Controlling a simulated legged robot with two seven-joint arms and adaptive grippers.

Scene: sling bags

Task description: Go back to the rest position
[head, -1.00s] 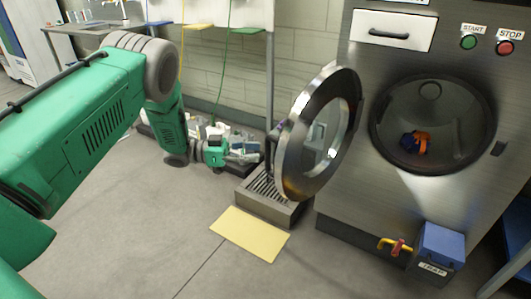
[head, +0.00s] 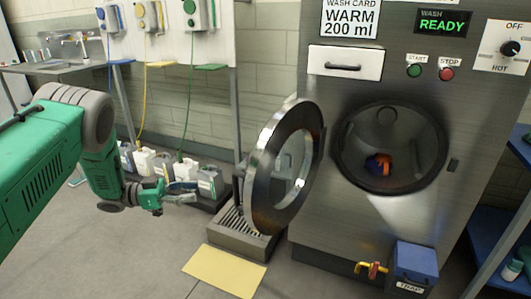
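My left arm (head: 45,150) comes in from the left, green with grey joints. My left gripper (head: 192,191) hangs left of the open round washer door (head: 255,180), apart from it. Its two fingers look spread, with nothing between them. Behind it stand several white bottles (head: 147,162) in a low dark tray. My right gripper is not in view.
A grated drain box (head: 240,243) stands under the door, with a yellow mat (head: 225,271) in front. A blue-lidded trap box (head: 415,262) with a yellow-handled valve (head: 371,269) is at the washer's foot. A blue shelf rack (head: 490,225) is at right. The floor at lower left is clear.

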